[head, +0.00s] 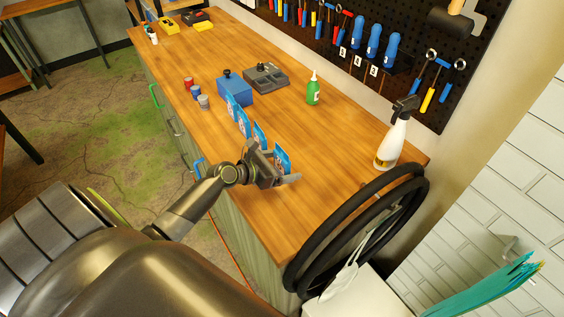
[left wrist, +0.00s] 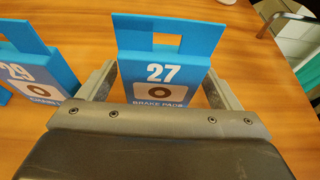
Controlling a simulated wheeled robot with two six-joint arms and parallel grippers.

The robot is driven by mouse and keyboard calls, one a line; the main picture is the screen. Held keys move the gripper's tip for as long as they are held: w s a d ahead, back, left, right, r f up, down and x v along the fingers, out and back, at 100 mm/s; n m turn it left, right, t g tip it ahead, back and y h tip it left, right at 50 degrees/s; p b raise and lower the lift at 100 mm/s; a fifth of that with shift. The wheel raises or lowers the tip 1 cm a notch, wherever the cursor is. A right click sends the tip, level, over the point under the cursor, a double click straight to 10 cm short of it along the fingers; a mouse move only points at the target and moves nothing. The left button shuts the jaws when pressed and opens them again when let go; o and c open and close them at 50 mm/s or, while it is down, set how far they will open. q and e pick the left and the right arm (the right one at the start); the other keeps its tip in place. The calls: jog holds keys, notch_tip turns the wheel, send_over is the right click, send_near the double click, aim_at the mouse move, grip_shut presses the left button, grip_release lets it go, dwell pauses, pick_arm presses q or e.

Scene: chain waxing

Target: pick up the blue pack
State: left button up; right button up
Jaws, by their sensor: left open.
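Several blue packs stand in a row on the wooden workbench. The nearest blue pack (head: 283,159) is numbered 27 and marked "BRAKE PADS" in the left wrist view (left wrist: 162,66). My left gripper (head: 276,166) is open at this pack. In the left wrist view its fingers (left wrist: 164,84) lie one on each side of pack 27, with a gap visible at the right. Its lower part is hidden behind the gripper body. A second blue pack (head: 260,134), numbered 29 (left wrist: 36,70), stands to the left, outside the fingers. My right gripper is not in view.
Farther along the workbench (head: 312,190) are more blue packs (head: 243,122), a blue box (head: 235,92), a grey tray (head: 265,78), small cans (head: 203,102) and a green bottle (head: 313,90). A white spray bottle (head: 391,145) and black tyres (head: 300,262) are at the right.

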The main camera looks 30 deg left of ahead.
pick_arm(q)
jog(key=shift+w+d+f, duration=0.25)
jog(key=shift+w, duration=0.25)
jog(key=shift+s, duration=0.1)
jog(key=shift+c, duration=0.7)
jog(key=c, duration=0.9)
jog(key=shift+r+p, duration=0.95)
jog(key=shift+r, duration=4.1)
